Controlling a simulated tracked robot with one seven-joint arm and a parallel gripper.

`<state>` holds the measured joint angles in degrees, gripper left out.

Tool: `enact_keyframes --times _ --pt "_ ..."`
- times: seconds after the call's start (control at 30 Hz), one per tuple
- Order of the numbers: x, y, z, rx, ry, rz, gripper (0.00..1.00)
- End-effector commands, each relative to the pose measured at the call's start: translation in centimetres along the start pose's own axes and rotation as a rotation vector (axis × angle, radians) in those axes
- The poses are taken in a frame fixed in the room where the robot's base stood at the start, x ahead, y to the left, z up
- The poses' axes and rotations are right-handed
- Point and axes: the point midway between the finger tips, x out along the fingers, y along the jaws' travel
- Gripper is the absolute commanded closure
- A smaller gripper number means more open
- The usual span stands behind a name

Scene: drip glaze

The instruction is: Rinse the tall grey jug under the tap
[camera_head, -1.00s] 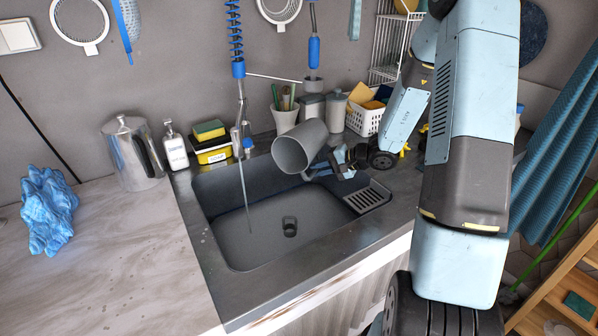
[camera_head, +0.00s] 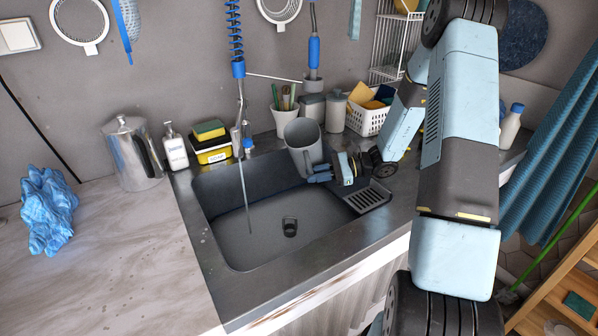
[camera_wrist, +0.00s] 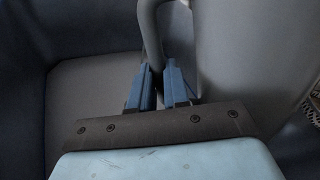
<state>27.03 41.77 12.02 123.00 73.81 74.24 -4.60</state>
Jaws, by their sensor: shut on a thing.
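The tall grey jug (camera_head: 301,139) is held nearly upright over the back right edge of the sink (camera_head: 260,245). Its open mouth faces up and slightly toward the head camera. My gripper (camera_head: 314,174) is shut on the jug's handle from the right. The wrist view shows the blue fingers (camera_wrist: 158,88) on either side of the handle (camera_wrist: 151,35), with the jug's body (camera_wrist: 240,50) at right. The tap (camera_head: 239,132) runs a thin stream (camera_head: 245,190) into the sink, left of the jug and apart from it. The jug's inside bottom is hidden.
Behind the jug stand a utensil pot (camera_head: 281,119), grey canisters (camera_head: 335,112) and a white basket (camera_head: 364,121). Left of the tap are sponges (camera_head: 209,131), a soap bottle (camera_head: 175,147) and a metal pitcher (camera_head: 131,153). The front of the sink is free.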

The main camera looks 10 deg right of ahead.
Motion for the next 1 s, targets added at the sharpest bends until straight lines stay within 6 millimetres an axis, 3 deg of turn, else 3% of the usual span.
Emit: enact_keyframes --times 0.17,0.47,1.0 --pt "-0.2 -0.4 0.7 0.086 -0.051 -0.002 1.0" --pt "-0.2 -0.3 0.6 0.064 -0.038 -0.002 1.0" --pt "-1.1 -2.1 5.0 0.378 -0.221 -0.007 1.0"
